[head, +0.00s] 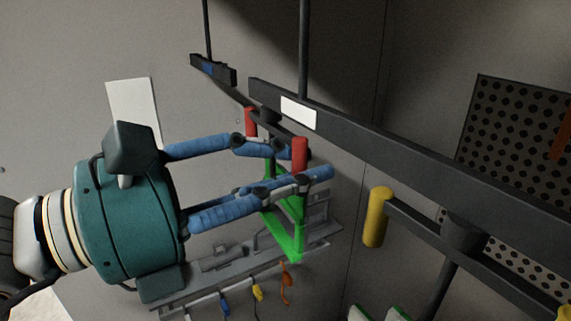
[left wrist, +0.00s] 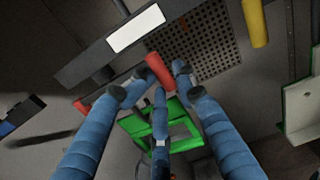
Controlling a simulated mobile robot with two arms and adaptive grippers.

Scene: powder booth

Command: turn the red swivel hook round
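The red swivel hook hangs under a dark overhead beam, a dark crossbar with a red grip at each end. The near red grip (head: 300,154) also shows in the left wrist view (left wrist: 159,70); the far red grip (head: 250,122) is further back. A bright green frame (head: 297,247) hangs below the crossbar and shows in the left wrist view (left wrist: 185,130). My left gripper (head: 312,162) reaches in from the left, its blue fingers apart and around the near red grip. Contact cannot be made out. The fingers hide part of the crossbar. My right gripper is out of view.
The dark beam (head: 420,155) with a white label (head: 298,112) runs just above the fingers. A yellow grip (head: 377,217) on another crossbar hangs to the right. Below is a grey wall rack (head: 200,285) with small coloured hooks. A perforated panel (head: 510,130) stands right.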

